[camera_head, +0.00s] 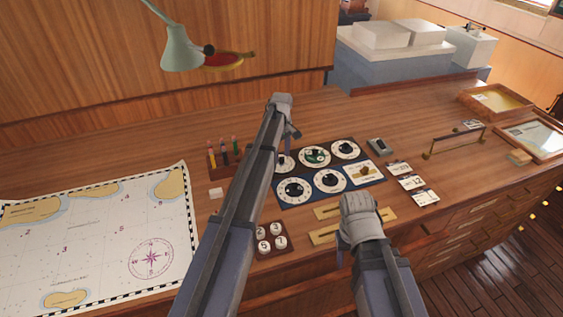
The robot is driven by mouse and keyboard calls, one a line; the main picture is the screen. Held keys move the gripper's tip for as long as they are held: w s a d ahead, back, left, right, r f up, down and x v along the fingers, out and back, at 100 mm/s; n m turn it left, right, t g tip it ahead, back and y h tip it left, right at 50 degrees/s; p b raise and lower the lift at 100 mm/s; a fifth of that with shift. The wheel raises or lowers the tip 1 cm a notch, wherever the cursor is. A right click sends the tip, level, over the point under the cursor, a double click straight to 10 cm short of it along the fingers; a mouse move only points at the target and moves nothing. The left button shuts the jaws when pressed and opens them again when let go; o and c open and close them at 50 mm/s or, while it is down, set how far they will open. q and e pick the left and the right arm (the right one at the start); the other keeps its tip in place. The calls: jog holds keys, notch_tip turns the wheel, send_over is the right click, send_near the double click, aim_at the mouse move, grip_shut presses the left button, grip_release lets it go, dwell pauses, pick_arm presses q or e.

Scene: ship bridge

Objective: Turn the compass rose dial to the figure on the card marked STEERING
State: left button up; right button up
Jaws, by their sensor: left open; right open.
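A dark panel of dials (311,176) lies on the desk. The dial with a green centre (315,156), in its back row, may be the compass rose dial; its markings are too small to be sure. Three small cards (411,184) lie in a slanting row right of the panel. One seems to bear a 12; which is marked STEERING cannot be read. My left gripper (294,132) is open above the panel's back left corner, its arm covering part of the left dial (282,162). My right gripper (343,244) is open over the brass strips in front of the panel.
A paper chart (100,235) covers the desk's left. A rack of coloured pegs (220,158), a white block (216,193) and a tray of numbered round pieces (271,240) flank my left arm. Brass strips (380,215) lie in front. A brass rail (455,142) stands right.

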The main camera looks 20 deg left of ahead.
pick_arm(q)
jog(key=shift+f, duration=0.25)
grip_shut()
dwell(0.3)
